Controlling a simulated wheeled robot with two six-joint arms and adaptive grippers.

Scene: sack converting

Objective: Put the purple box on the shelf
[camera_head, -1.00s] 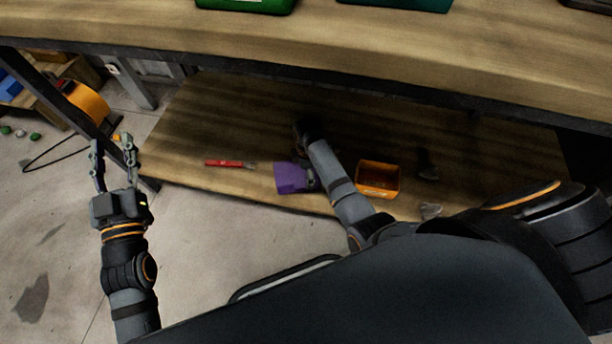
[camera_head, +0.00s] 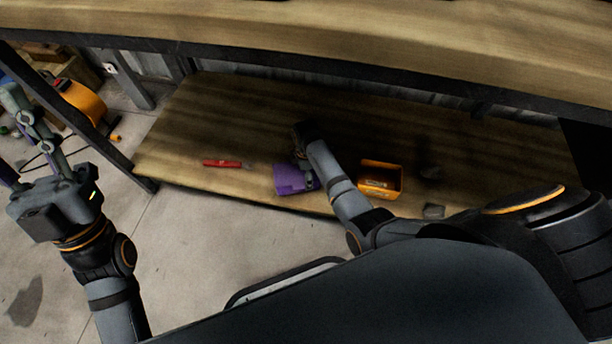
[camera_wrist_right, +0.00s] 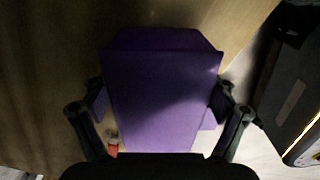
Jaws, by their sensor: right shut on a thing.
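The purple box (camera_head: 290,179) is over the front part of the wooden lower shelf (camera_head: 215,120). I cannot tell whether it rests on the board. My right gripper (camera_head: 306,174) is shut on it. In the right wrist view the box (camera_wrist_right: 162,90) fills the space between the two fingers (camera_wrist_right: 160,108), one on each side. My left gripper (camera_head: 14,138) is at the left picture edge, fingers spread and empty, away from the shelf.
A red tool (camera_head: 222,163) lies on the shelf left of the box. An orange bin (camera_head: 380,180) stands to its right, with small grey items beyond. The wooden tabletop (camera_head: 300,35) overhangs the shelf. A dark post (camera_head: 70,115) stands at left.

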